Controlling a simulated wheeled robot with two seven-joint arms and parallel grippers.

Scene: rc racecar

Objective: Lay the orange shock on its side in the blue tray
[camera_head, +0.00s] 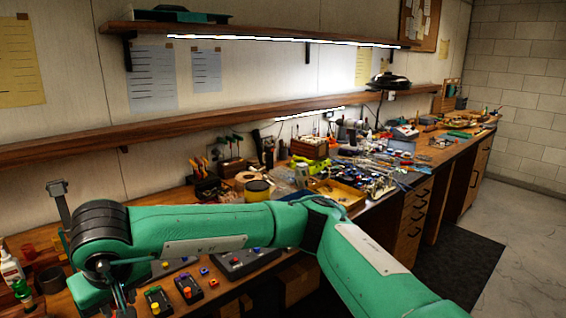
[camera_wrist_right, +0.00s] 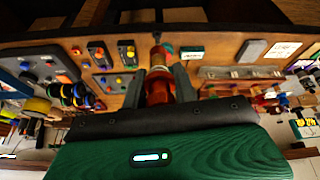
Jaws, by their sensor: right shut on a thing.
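My right arm (camera_head: 190,235) crosses the head view from the lower right to the left. Its gripper is at the bottom left there, mostly cut off by the frame edge. In the right wrist view my right gripper (camera_wrist_right: 158,84) is shut on a red-orange thing, which looks like the orange shock (camera_wrist_right: 158,92). It is between the two grey fingers, its lower part hidden by the gripper body. I cannot tell whether it touches the bench. I cannot make out the blue tray for sure in either view. My left gripper is not in view.
Small black boxes with coloured knobs (camera_head: 187,287) and a larger dark panel (camera_head: 245,262) lie on the wooden bench near the gripper. A white bottle (camera_head: 10,268) stands at the far left. A yellow-and-black roll (camera_head: 257,190) and many tools crowd the bench behind the arm.

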